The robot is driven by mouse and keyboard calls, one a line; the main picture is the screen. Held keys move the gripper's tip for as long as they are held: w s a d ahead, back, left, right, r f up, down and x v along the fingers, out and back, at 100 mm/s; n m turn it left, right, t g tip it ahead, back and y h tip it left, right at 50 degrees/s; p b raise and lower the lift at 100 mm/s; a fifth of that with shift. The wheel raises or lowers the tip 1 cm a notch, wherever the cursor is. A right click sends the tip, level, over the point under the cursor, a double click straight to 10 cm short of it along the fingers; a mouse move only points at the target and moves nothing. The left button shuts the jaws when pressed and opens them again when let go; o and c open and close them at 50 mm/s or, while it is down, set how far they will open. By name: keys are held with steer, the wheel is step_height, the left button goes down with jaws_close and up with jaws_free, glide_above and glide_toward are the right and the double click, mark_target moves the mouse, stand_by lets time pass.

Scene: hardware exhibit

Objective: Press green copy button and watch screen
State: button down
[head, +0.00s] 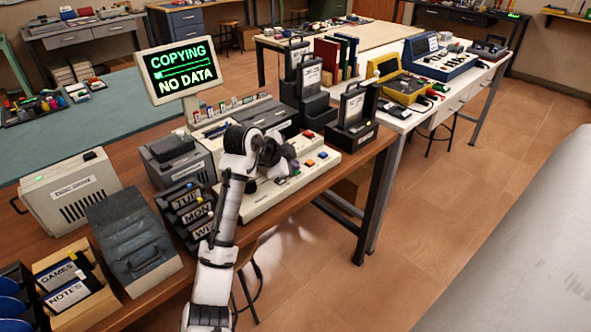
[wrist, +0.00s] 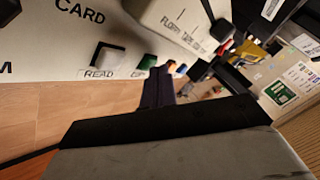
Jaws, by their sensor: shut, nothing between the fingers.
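The screen (head: 182,68) stands above the workbench and reads "COPYING" with a bar and "NO DATA" in green letters. The pale control panel (head: 258,203) lies below it, partly hidden by my arm. The green button (wrist: 147,62) shows in the wrist view beside a white button labelled "READ" (wrist: 108,58). My gripper (wrist: 158,78) is shut and empty, its dark fingertips at or just by the green button; I cannot tell whether they touch. In the head view my gripper (head: 279,167) is over the panel, its fingertips hard to make out.
The labelled drawers (head: 187,210) stand left of my arm, and a black case (head: 352,107) stands behind to the right. The floor (head: 440,220) right of the bench is clear.

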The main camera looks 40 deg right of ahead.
steer(key=shift+r+p, duration=0.45)
steer(key=shift+r, duration=0.3)
step_height(320, 180, up, 5)
steer(key=p, duration=0.3)
steer(key=shift+p, duration=0.4)
stand_by(0.5)
